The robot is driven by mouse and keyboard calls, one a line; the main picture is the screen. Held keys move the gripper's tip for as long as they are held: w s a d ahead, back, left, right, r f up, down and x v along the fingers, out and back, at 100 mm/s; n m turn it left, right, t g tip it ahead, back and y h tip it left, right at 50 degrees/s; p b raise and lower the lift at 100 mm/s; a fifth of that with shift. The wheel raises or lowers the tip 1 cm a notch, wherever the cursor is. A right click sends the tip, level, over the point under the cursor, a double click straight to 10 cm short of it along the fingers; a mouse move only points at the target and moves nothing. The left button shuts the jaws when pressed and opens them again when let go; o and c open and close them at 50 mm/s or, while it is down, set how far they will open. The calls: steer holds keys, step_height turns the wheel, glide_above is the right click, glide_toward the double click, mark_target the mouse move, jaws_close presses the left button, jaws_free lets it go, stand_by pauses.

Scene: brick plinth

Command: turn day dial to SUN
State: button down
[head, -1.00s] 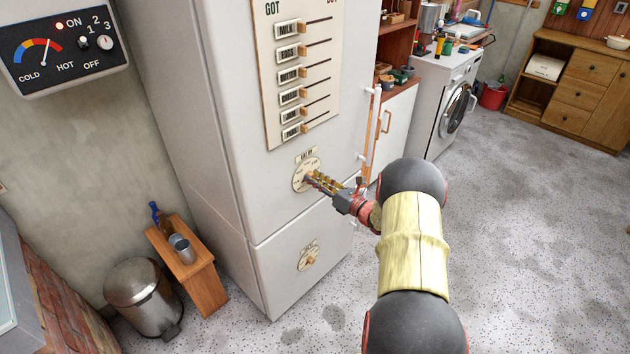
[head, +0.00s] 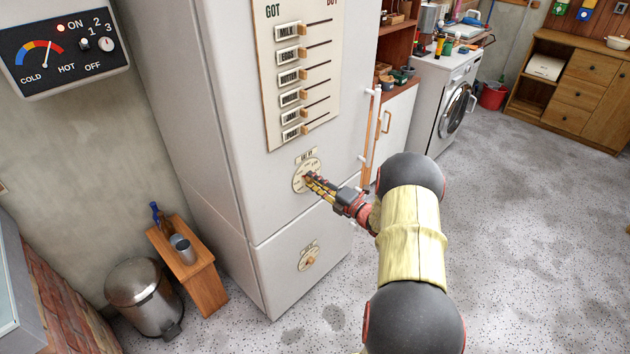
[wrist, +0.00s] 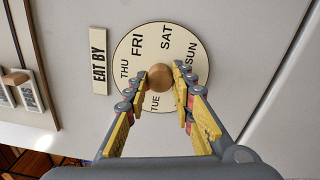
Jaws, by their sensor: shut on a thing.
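The day dial (head: 299,186) is a round cream disc on the fridge door, under an "EAT BY" label (wrist: 98,60). In the wrist view the dial (wrist: 145,47) shows THU, FRI, SAT, SUN and TUE around a wooden knob (wrist: 160,75). SUN (wrist: 191,54) is to the knob's upper right. My gripper (wrist: 161,83) is shut on the knob, with a fingertip on each side. It also shows at the dial in the head view (head: 309,178). The fingers hide the dial's lower part, and I cannot tell which day the knob points to.
A second dial (head: 308,257) is on the lower door. A board with several sliders (head: 298,75) is above the day dial. A wooden stool (head: 200,275) and a metal bin (head: 143,293) stand to the left. The floor at right is clear.

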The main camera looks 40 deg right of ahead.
steer(key=m+p, duration=1)
steer(key=m, duration=1.4)
steer(key=shift+a+h+p, duration=0.1)
steer(key=shift+h+p, duration=0.2)
steer(key=shift+p, duration=0.1)
steer(key=m+p, duration=0.2)
steer(key=m, duration=0.3)
steer(key=shift+p, duration=0.35)
steer(key=m+p, duration=0.2)
steer(key=m, duration=0.2)
steer(key=shift+m+g, duration=0.3)
steer(key=shift+m, duration=0.1)
steer(key=m+p, duration=0.1)
steer(key=m, duration=0.3)
steer(key=shift+p, duration=0.3)
steer(key=shift+m, duration=0.4)
steer(key=c, duration=1.5)
jaws_free()
